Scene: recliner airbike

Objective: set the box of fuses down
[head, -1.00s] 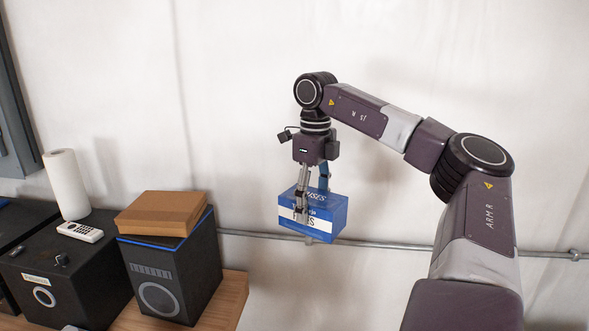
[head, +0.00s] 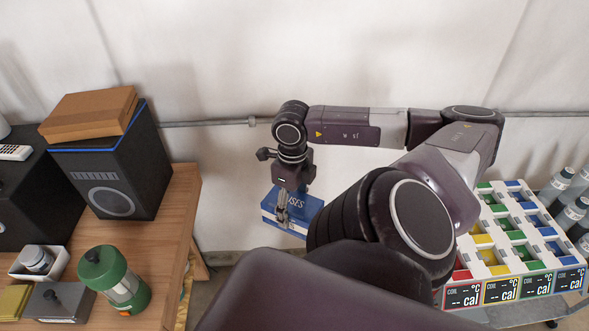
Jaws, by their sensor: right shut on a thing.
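The box of fuses (head: 309,208) is blue with a white band and lettering. My right gripper (head: 283,214) points down and is shut on it. The box hangs in the air in front of the white wall, in the gap to the right of the wooden table (head: 178,215). My right arm covers part of the view to the right of the box. My left gripper does not show.
The table holds a black speaker (head: 115,175) with a brown box (head: 90,113) on top, and a green lantern (head: 115,280). At right stands a rack (head: 515,235) of coloured compartments with displays, with bottles (head: 574,205) beside it. A pipe (head: 215,123) runs along the wall.

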